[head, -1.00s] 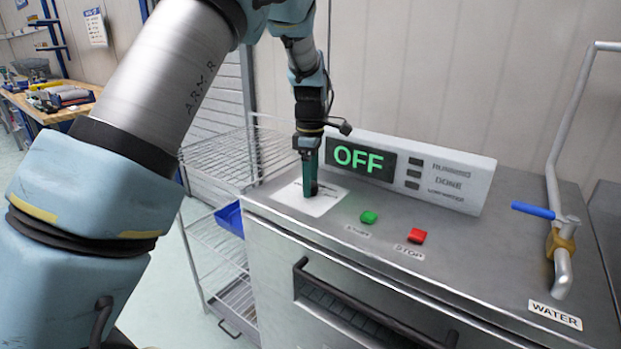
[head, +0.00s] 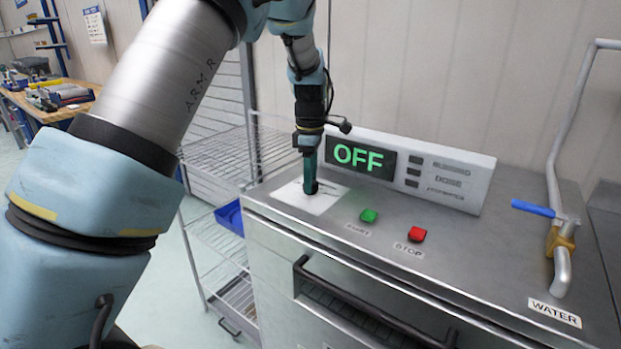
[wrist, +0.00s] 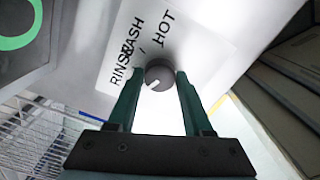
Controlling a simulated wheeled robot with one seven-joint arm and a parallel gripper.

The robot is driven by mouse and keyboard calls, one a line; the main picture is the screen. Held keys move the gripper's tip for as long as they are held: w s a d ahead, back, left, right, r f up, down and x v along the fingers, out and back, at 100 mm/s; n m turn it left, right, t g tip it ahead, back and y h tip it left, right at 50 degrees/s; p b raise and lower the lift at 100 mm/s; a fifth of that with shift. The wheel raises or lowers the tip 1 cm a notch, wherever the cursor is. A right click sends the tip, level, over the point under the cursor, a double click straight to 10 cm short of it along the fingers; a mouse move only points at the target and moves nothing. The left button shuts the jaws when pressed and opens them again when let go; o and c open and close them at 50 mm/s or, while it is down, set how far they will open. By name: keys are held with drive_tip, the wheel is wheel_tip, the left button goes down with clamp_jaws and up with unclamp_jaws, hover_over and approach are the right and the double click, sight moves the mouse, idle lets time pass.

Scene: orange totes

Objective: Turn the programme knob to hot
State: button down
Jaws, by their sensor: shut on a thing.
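The programme knob (wrist: 160,75) is a small dark grey round knob on a white label plate (wrist: 205,60). It shows in the wrist view between my fingertips. Its white pointer mark faces the lower left, away from the words RINSE, WASH and HOT (wrist: 165,29) printed above it. My gripper (wrist: 159,78) is shut on the knob, with one green finger on each side. In the head view my gripper (head: 311,188) points straight down at the white plate (head: 322,204) and hides the knob. The display (head: 360,158) reads OFF in green.
A green START button (head: 368,215) and a red STOP button (head: 417,234) sit right of the plate. The display housing stands close behind my gripper. A blue-handled water tap (head: 535,210) is at the right. A wire rack (head: 215,160) stands at the left.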

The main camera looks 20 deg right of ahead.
drive_tip(key=shift+m, duration=0.4)
drive_tip(key=m, duration=0.5)
drive_tip(key=shift+m+p, duration=0.3)
drive_tip(key=shift+p, duration=0.05)
drive_tip(key=m, duration=0.3)
drive_tip(key=shift+m, duration=0.3)
drive_tip(key=m, duration=0.3)
drive_tip(key=shift+m, duration=0.3)
drive_tip(key=m, duration=0.3)
drive_tip(key=shift+w+m, duration=0.1)
drive_tip(key=shift+m, duration=0.2)
drive_tip(key=m+p, duration=0.1)
drive_tip(key=m, duration=0.2)
drive_tip(key=shift+m, duration=0.4)
drive_tip(key=m+p, duration=0.1)
drive_tip(key=m, duration=0.4)
drive_tip(key=shift+m, duration=0.4)
